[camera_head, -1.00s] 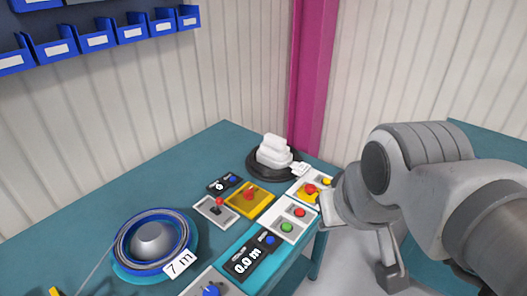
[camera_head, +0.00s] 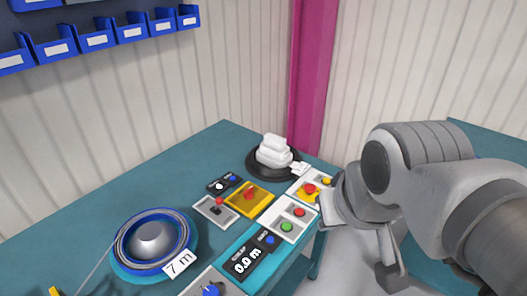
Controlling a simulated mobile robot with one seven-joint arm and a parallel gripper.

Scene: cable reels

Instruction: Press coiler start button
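A white box with a green button (camera_head: 287,227) and a red button (camera_head: 299,212) sits near the right edge of the teal bench; which one is the coiler start button cannot be read from labels. A black display reading 0.0 m (camera_head: 247,261) is just left of it. The coiler (camera_head: 154,241) holds a blue-rimmed coil with a "7 m" tag. My gripper (camera_head: 388,276) hangs right of the bench, apart from the buttons, pointing down; its fingers are small and partly hidden by my arm.
A yellow box with a red knob (camera_head: 249,196), a red-topped lever panel (camera_head: 215,209) and an emergency stop box (camera_head: 311,189) crowd around the buttons. A white stack on a black disc (camera_head: 274,158) stands behind. Blue bins (camera_head: 97,35) hang on the wall.

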